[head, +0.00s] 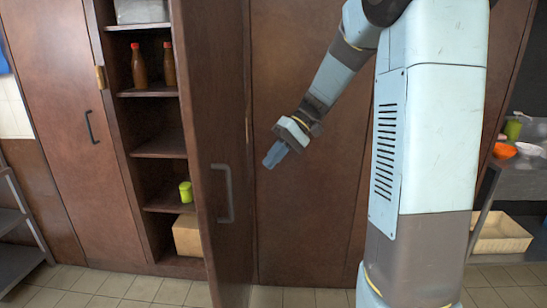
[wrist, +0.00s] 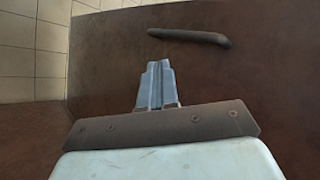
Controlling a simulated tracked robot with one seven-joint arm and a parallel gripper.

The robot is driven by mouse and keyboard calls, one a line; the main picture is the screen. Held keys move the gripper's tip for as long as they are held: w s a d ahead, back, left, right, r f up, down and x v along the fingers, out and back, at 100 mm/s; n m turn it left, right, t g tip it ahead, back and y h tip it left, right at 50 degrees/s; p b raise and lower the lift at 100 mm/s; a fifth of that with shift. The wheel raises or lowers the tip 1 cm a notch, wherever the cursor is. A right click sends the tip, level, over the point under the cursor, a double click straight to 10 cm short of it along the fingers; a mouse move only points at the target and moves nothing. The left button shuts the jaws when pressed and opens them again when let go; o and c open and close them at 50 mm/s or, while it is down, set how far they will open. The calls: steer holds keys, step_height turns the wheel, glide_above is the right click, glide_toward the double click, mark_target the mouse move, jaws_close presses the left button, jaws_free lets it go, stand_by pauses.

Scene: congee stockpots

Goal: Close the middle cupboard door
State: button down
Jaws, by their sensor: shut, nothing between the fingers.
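The middle cupboard door (head: 212,110) is brown wood and stands wide open, swung out towards me. Its hinged edge is at the right of the open compartment, and its outer face with a dark bar handle (head: 223,195) faces right. My gripper (head: 274,155) is shut and empty, to the right of the door on its outer-face side. In the wrist view my shut fingers (wrist: 155,82) point at a brown panel, apparently the door (wrist: 260,75), with the handle (wrist: 190,37) beyond the fingertips. I cannot tell whether they touch it.
The open compartment's shelves (head: 160,145) hold two sauce bottles (head: 139,66), a green jar (head: 186,192) and a cardboard box (head: 187,235). A closed door (head: 65,140) stands left. A table (head: 520,172) with bowls stands at far right. Tiled floor (head: 110,285) in front is clear.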

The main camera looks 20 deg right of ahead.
steer(key=s+a+f, duration=0.2)
steer(key=a+f, duration=0.2)
steer(key=a, duration=0.4)
steer(key=shift+s+a+f, duration=0.2)
steer(key=shift+a+f, duration=0.1)
